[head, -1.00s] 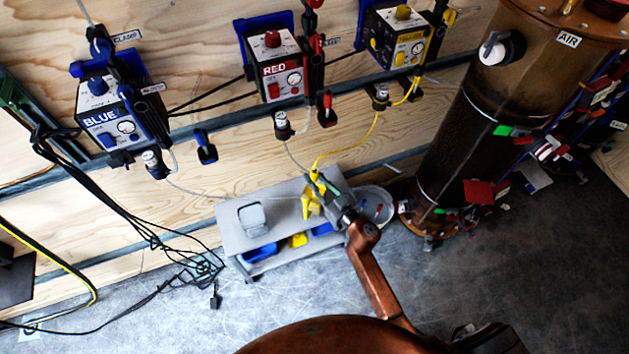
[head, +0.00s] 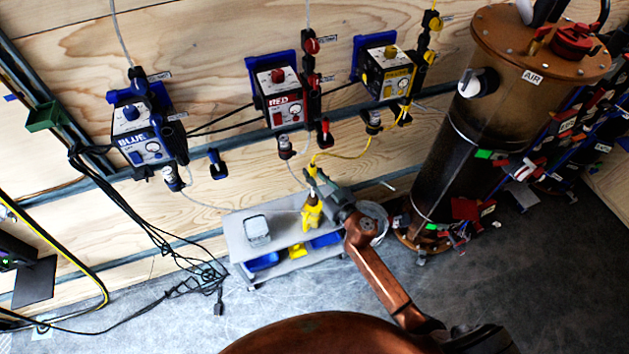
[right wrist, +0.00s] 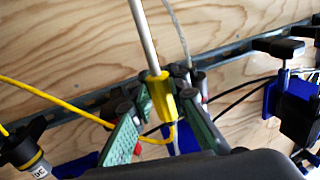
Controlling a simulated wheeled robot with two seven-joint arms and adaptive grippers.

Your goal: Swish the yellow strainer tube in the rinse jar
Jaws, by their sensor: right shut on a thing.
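The yellow strainer tube has a yellow grip (right wrist: 162,98) with a thin metal rod. My right gripper (right wrist: 160,112) is shut around the yellow grip in the right wrist view, and the rod runs out to the top of that picture. A yellow hose joins the grip. In the head view my right gripper (head: 318,184) is over the right part of the grey cart (head: 285,235); the tube's far end cannot be made out there. A clear, squarish jar (head: 257,230), possibly the rinse jar, stands on the cart's left part, apart from the gripper. My left gripper is not in view.
A yellow object (head: 311,213) shows just below the gripper at the cart. Blue (head: 264,261) and yellow (head: 298,250) bins sit on the lower shelf. Pump boxes line the wooden wall. A tall brown cylinder (head: 450,140) stands right; cables lie on the floor left.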

